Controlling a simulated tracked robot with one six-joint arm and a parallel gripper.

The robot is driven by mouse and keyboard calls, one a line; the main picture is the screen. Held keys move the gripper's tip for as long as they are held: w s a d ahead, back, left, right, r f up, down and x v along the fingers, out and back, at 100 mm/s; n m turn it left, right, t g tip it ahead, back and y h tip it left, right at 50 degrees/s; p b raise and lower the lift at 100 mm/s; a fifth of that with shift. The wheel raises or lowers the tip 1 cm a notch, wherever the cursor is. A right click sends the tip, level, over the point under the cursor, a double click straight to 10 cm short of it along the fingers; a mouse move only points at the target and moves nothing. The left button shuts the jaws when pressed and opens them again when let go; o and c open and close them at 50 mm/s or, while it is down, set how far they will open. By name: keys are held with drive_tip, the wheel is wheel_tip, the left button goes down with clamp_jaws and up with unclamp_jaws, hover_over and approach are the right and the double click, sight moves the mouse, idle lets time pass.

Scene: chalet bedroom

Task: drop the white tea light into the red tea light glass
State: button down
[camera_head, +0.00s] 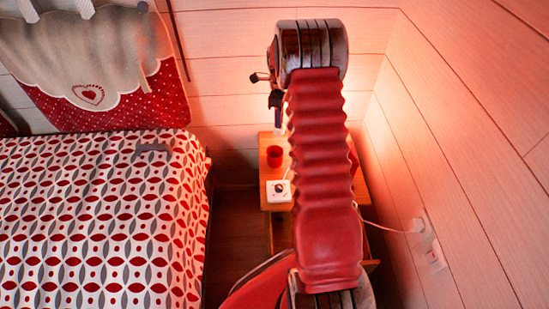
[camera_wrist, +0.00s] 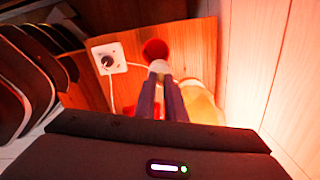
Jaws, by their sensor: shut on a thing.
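The red tea light glass (camera_head: 274,156) stands upright on the wooden bedside table (camera_head: 268,180) in the head view. It also shows as a red round shape (camera_wrist: 155,48) in the wrist view, just beyond my fingertips. My gripper (camera_wrist: 161,77) is shut on the white tea light (camera_wrist: 160,67), which shows pale at the fingertips. In the wrist view the tea light overlaps the near edge of the glass; I cannot tell its height above it. In the head view my gripper (camera_head: 278,118) hangs above the table behind the glass, and the tea light is hard to make out.
A white box with a dark dial (camera_head: 279,191) lies on the table near the glass, and its cord leads to a wall socket (camera_head: 418,225). A patterned bed (camera_head: 95,225) is at left, a plank wall (camera_head: 460,130) at right.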

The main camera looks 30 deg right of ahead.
sight(279, 130)
drive_tip(key=shift+f, duration=3)
drive_tip(key=c, duration=1.7)
unclamp_jaws()
drive_tip(key=shift+c, duration=0.2)
wheel_tip(279, 130, up, 14)
drive_tip(key=shift+f, duration=0.1)
